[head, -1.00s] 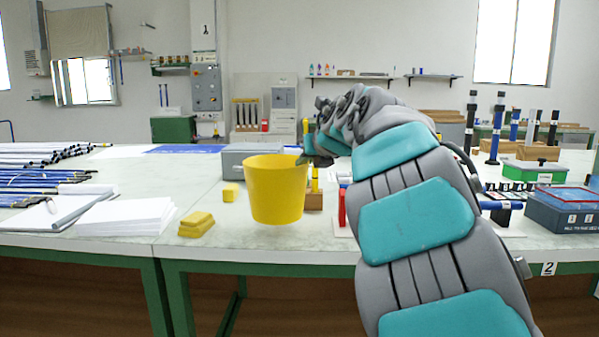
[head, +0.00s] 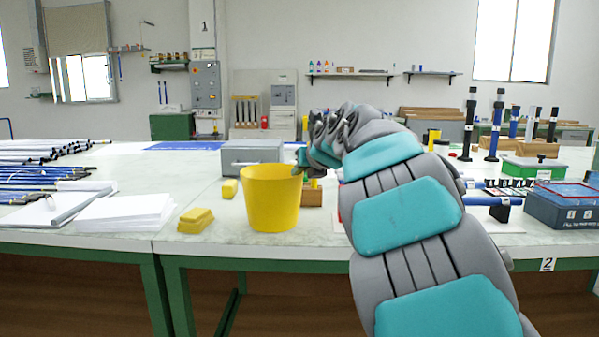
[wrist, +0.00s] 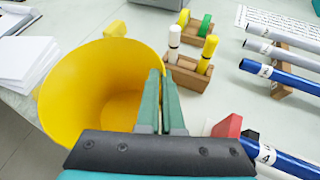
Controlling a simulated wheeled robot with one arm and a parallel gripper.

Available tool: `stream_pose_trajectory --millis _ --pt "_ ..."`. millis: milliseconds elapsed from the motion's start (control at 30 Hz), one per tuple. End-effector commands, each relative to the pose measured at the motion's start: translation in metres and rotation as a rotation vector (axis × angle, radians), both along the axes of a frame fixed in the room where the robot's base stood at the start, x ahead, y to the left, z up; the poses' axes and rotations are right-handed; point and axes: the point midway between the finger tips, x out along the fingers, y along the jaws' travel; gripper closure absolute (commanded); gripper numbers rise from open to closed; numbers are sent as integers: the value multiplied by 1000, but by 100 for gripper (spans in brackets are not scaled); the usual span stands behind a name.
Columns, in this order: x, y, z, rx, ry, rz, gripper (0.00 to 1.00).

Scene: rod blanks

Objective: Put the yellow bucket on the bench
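The yellow bucket (head: 271,199) is upright at the front of the bench (head: 340,238), its base at or just above the top; I cannot tell whether it touches. In the wrist view the empty inside of the bucket (wrist: 95,95) fills the left. My gripper (head: 300,163) is at the right side of the bucket's rim. In the wrist view its two green fingers (wrist: 161,85) are close together, pinching the bucket's wall at the rim. The part of the wall between the fingers is mostly hidden.
Yellow blocks (head: 196,220) and a paper stack (head: 125,212) lie left of the bucket. A grey box (head: 250,152) is farther back. Blue and grey rods (wrist: 285,75) lie to the right.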

Motion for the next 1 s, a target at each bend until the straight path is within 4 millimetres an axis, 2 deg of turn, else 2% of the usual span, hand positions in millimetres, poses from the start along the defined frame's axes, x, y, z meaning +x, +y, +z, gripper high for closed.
stream_pose_trajectory --millis 267,300,533,867,1000 --pt "0 0 -3 0 -1 0 100" --pt "0 0 -2 0 -1 0 93" --pt "0 0 -2 0 0 0 68" --pt "0 0 2 0 -1 1 67" --pt "-11 -5 8 0 -4 -2 67"
